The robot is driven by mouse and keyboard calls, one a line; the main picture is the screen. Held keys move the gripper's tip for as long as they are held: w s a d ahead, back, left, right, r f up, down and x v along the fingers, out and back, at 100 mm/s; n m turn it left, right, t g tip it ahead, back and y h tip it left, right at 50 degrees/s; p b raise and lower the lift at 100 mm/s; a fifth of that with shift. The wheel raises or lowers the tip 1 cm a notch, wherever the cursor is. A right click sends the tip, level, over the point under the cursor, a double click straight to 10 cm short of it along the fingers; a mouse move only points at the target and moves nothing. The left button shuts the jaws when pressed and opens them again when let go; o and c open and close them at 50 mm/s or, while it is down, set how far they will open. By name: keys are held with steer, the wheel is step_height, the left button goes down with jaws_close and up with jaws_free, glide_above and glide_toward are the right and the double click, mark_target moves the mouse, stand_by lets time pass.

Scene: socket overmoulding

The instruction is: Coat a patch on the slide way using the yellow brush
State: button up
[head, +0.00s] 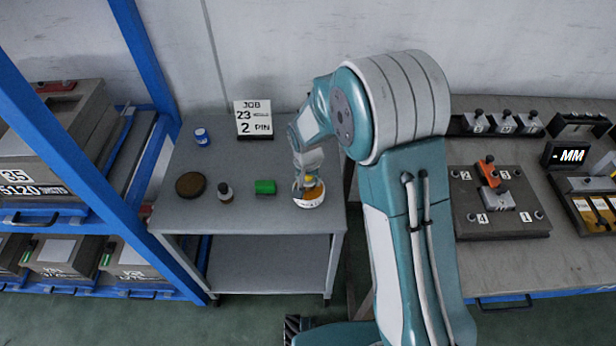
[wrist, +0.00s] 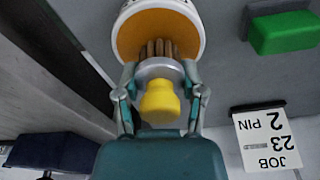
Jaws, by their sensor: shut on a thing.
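My gripper (wrist: 160,75) is shut on the brush (wrist: 159,102), which has a yellow knob, a grey collar and brown bristles. The bristles point into the mouth of a white pot (wrist: 198,24) with an amber inside. Whether the bristle tips touch the contents cannot be told. In the head view my gripper (head: 308,172) is over the same white pot (head: 310,203), at the right end of the small grey table (head: 240,215). I cannot surely pick out the slide way in either view.
A job sign (head: 253,118) stands behind. The right bench holds a numbered fixture plate (head: 500,222). A blue rack (head: 75,165) is left.

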steer(key=shift+f, duration=0.5)
stand_by(1.8)
steer(key=shift+r, duration=3.55)
steer(key=w+d, duration=0.2)
steer(key=d, duration=0.3)
steer(key=w+d+n, duration=0.1)
steer(key=w+d, duration=0.1)
steer(key=d, duration=0.3)
steer(key=w+d+n, duration=0.1)
steer(key=w+d, duration=0.1)
steer(key=d, duration=0.3)
steer(key=shift+w+f, duration=0.15)
steer(key=shift+f, duration=0.25)
steer(key=shift+a, duration=0.1)
